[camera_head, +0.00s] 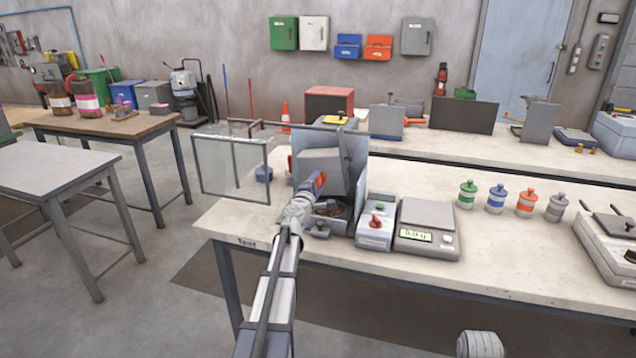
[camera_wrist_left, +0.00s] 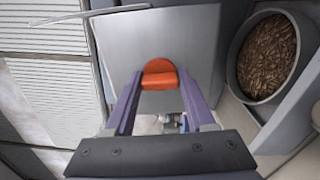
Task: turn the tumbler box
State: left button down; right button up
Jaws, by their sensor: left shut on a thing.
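The tumbler box (camera_head: 322,166) is a grey box inside an open metal housing at the left end of the workbench. It looks tilted in the head view. In the left wrist view its grey face (camera_wrist_left: 196,45) fills the middle, with an orange-red knob (camera_wrist_left: 160,76) on it. My left gripper (camera_head: 316,184) is at the front of the box. Its two purple fingers (camera_wrist_left: 160,88) are closed on the orange-red knob. The fingertips and arm hide part of the box front in the head view.
A clear panel (camera_head: 230,166) stands open left of the housing. A round bowl of brown pellets (camera_wrist_left: 268,56) shows right of the box in the wrist view. A control box with a red knob (camera_head: 376,222) and a scale (camera_head: 427,226) stand close on the right.

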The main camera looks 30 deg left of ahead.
pick_arm(q)
jog(key=n, duration=0.4)
jog(key=shift+n, duration=0.3)
jog(key=n, duration=0.3)
jog(key=shift+n, duration=0.4)
jog(key=n, duration=0.3)
jog(key=shift+n, duration=2)
jog(key=shift+s, duration=0.1)
jog(key=shift+c, duration=1.2)
grip_release()
jog(key=shift+n, duration=0.3)
